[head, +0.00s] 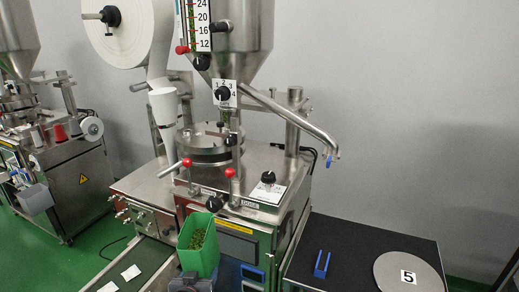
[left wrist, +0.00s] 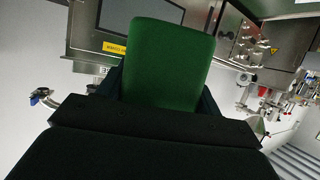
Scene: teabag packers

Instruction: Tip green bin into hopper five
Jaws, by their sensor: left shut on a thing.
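The green bin (head: 198,240) is upright in the head view, low and left of centre, with green-brown leafy bits inside. My left gripper (head: 193,280) is shut on it from the near side, in front of the packing machine. In the left wrist view the bin's green wall (left wrist: 168,65) stands between the dark fingers of my left gripper (left wrist: 160,100). The steel hopper (head: 245,40) is a cone above the machine, higher than the bin; its top rim is cut off by the picture edge. My right gripper is not in view.
A round plate marked 5 (head: 405,262) and a blue forked piece (head: 321,266) are on the dark side table (head: 350,240). A steel arm (head: 290,115) slopes out to the right. Red-knobbed levers (head: 230,172) stick out in front. White packets (head: 130,272) lie on the belt.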

